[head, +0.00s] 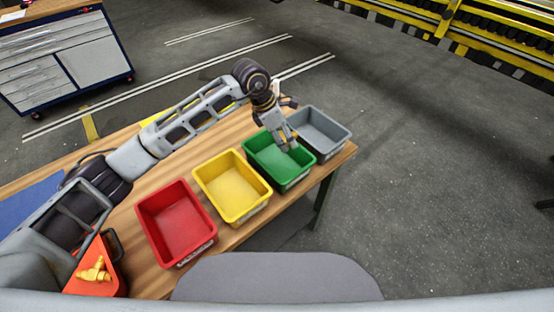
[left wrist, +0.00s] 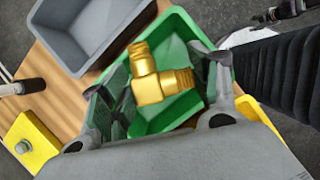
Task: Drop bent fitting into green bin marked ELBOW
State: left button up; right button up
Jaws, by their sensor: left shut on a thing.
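A brass bent fitting (left wrist: 148,88) sits between the fingers of my left gripper (left wrist: 162,82), which is shut on it. In the head view my left gripper (head: 287,142) is low over the green bin (head: 264,151), and the fitting is hard to make out there. In the left wrist view the green bin (left wrist: 177,28) lies behind and below the fitting, with its floor visible around it. The ELBOW marking cannot be read. My right gripper is not in view.
A grey bin (head: 340,132) stands right of the green one. A yellow bin (head: 206,172) and a red bin (head: 149,212) stand to its left on the wooden table (head: 246,232). An orange container (head: 107,287) with a brass fitting (head: 95,270) is at the lower left.

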pick_arm(q)
jog(key=shift+m, duration=0.3)
jog(key=a, duration=0.2)
jog(key=w+a, duration=0.1)
jog(key=a, duration=0.1)
jog(key=shift+f, duration=0.1)
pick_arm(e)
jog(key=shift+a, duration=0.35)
pick_arm(q)
jog(key=shift+f+b, duration=0.95)
jog(key=shift+f, duration=1.95)
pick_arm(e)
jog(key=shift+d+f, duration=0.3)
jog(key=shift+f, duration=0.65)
pick_arm(q)
jog(key=o, duration=1.1)
jog(key=shift+o, duration=0.5)
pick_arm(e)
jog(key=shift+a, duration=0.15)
